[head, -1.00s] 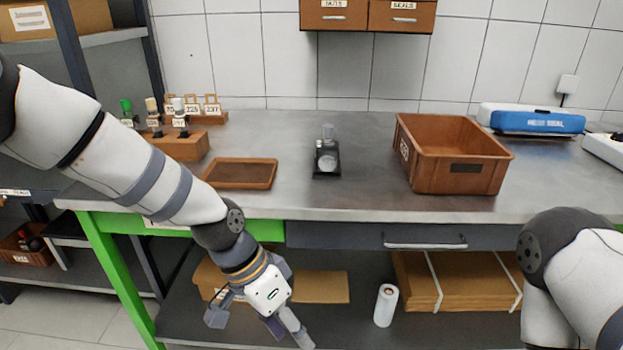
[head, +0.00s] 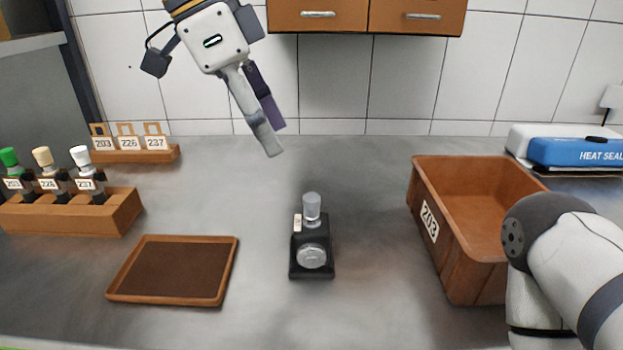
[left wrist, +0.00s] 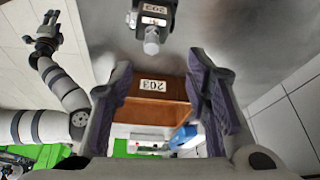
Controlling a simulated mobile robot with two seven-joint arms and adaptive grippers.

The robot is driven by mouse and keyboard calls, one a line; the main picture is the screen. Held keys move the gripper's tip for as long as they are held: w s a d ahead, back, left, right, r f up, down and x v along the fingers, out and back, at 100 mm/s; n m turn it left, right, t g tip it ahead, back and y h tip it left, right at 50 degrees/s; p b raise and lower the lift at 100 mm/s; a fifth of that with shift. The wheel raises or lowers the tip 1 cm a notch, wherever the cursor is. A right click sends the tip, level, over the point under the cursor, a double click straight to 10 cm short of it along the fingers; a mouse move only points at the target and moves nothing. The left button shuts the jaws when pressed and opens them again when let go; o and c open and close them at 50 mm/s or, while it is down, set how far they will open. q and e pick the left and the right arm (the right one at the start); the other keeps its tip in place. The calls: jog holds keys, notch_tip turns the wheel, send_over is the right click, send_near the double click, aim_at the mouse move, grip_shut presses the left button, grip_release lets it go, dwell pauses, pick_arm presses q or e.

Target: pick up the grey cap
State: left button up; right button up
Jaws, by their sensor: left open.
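A small black stand (head: 311,245) is on the bench, and a grey cap (head: 312,208) is upright on its back part. A round silvery disc shows on the stand's front. The left wrist view shows the stand (left wrist: 154,16) and the grey cap (left wrist: 151,42) beyond my fingers. My left gripper (head: 270,130) is above the bench, up and left of the cap in the head view, with open, empty fingers (left wrist: 160,95). It is apart from the cap. My right gripper (left wrist: 42,38) shows small in the left wrist view; its jaw state is unclear.
A brown tray (head: 118,289) lies left of the stand. A rack (head: 75,222) holds bottles with green, beige and white caps; tags stand behind it. An orange-brown bin (head: 455,260) labelled 203 is at right, partly behind my right arm. Bench around the stand is clear.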

aim_at(311, 198)
pick_arm(q)
jog(key=x, duration=0.3)
jog(key=s+x, duration=0.1)
jog(key=x, duration=0.2)
jog(key=d+x, duration=0.1)
jog(key=x, duration=0.3)
jog(key=shift+s+d+r, duration=0.1)
jog(key=shift+s, duration=0.05)
jog(key=shift+f, duration=0.3)
jog(key=c, duration=0.8)
